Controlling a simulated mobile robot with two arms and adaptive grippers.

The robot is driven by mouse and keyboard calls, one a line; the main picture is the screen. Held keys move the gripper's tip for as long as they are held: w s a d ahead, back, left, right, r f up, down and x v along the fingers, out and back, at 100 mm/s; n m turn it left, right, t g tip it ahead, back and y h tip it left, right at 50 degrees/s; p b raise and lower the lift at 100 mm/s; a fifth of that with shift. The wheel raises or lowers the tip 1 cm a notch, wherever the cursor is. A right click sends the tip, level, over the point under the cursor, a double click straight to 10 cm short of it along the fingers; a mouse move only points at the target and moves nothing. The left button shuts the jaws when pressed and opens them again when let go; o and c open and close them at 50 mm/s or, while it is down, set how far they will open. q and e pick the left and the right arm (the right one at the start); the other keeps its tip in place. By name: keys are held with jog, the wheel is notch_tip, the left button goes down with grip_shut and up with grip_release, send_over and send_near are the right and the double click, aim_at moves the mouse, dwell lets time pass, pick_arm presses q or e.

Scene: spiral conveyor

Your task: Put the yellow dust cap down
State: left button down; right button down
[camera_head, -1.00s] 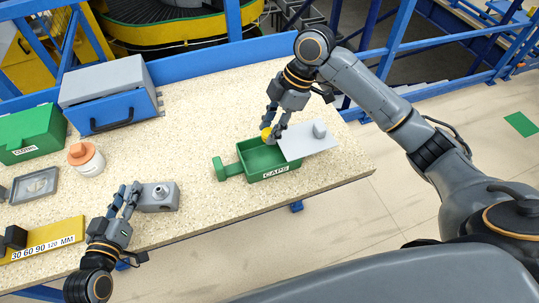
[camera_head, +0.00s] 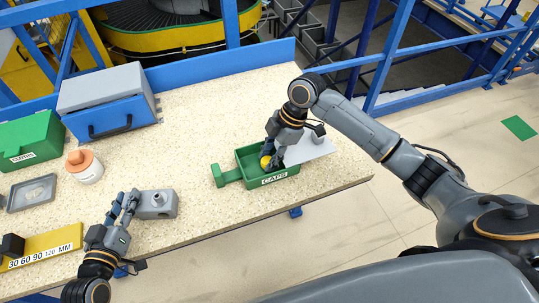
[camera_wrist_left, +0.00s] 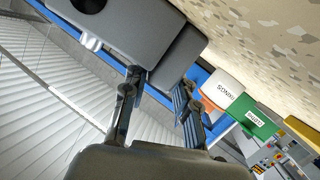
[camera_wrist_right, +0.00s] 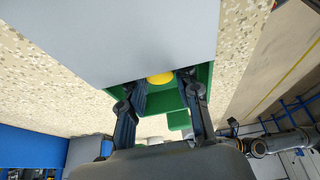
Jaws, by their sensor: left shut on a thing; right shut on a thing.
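The yellow dust cap (camera_head: 265,161) is between the fingertips of my right gripper (camera_head: 270,154), at the green CAPS tray (camera_head: 252,181). In the right wrist view the yellow cap (camera_wrist_right: 160,78) shows between the fingers, over the green tray interior; whether it touches the tray floor I cannot tell. My left gripper (camera_head: 128,210) is shut on the grey block-shaped fitting (camera_head: 160,206), which stands on the table. The fitting also shows as a dark grey body in the left wrist view (camera_wrist_left: 140,30).
Left are an orange-capped white jar (camera_head: 88,172), a blue-grey box (camera_head: 110,110), a green box (camera_head: 30,140), a grey dish (camera_head: 32,194) and a yellow gauge (camera_head: 55,243). The middle table is clear.

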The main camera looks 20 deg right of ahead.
pick_arm(q)
jog(key=shift+s+f+g, duration=0.2)
jog(key=shift+f+g, duration=0.1)
jog(key=shift+f, duration=0.3)
pick_arm(e)
jog(key=c, duration=1)
grip_release()
jog(key=shift+f, duration=0.15)
jog(key=shift+o, duration=0.2)
jog(key=v, duration=1.2)
jog(key=shift+r, duration=0.25)
pick_arm(q)
jog(key=c, duration=1)
grip_release()
jog(key=shift+o, duration=0.2)
